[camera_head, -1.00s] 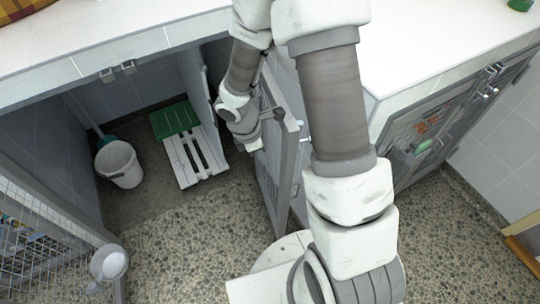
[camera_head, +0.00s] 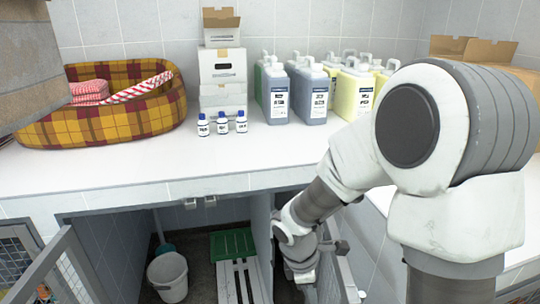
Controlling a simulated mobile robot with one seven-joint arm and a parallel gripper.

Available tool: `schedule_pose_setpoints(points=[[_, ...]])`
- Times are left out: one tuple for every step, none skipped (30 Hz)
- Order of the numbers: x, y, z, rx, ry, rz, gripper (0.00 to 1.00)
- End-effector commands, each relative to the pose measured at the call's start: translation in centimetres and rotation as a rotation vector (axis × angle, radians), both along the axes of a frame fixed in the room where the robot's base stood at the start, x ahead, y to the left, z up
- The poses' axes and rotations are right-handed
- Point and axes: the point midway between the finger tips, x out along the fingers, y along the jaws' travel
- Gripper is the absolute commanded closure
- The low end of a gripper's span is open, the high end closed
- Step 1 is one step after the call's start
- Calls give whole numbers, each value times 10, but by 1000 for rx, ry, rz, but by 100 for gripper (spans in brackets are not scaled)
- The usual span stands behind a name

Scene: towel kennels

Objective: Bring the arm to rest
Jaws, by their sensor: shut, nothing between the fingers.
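My arm comes in from the right of the head view, large and close. It bends down to the left over the counter's front edge. My gripper (camera_head: 304,278) hangs at its far end, low in the opening under the counter, beside the grey kennel door (camera_head: 335,285). The gripper is small, its fingertips are hard to make out, and nothing shows held in it. I cannot tell whether it touches the door.
The white counter (camera_head: 160,173) holds a plaid pet bed (camera_head: 100,125) with rolled towels, boxes (camera_head: 222,75), small bottles (camera_head: 222,123) and several jugs (camera_head: 310,92). Below are a white bucket (camera_head: 167,278), a slatted board (camera_head: 238,280) and a mesh door (camera_head: 48,268) at left.

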Motion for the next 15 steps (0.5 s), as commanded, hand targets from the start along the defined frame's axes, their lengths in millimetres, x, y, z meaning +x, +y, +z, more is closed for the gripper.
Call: schedule_pose_setpoints(points=[[-1, -4, 19, -1, -34, -51, 100], [-1, -7, 29, -1, -53, -84, 100], [-4, -10, 43, 2, -80, -136, 100], [-6, -13, 53, 5, -101, -177, 100], [-8, -16, 64, 8, -123, -218, 100], [-11, -19, 77, 15, -151, -272, 100], [-14, -21, 87, 21, -172, -313, 100], [-17, -23, 96, 28, -192, -354, 100], [-21, -25, 108, 39, -219, -408, 100], [-24, -27, 118, 48, -238, -447, 100], [-28, -29, 126, 57, -258, -488, 100], [-32, -31, 138, 72, -284, -542, 100], [-36, -32, 146, 84, -303, -581, 100], [-40, -33, 154, 98, -322, -621, 100], [-45, -35, 165, 115, -345, -673, 100]])
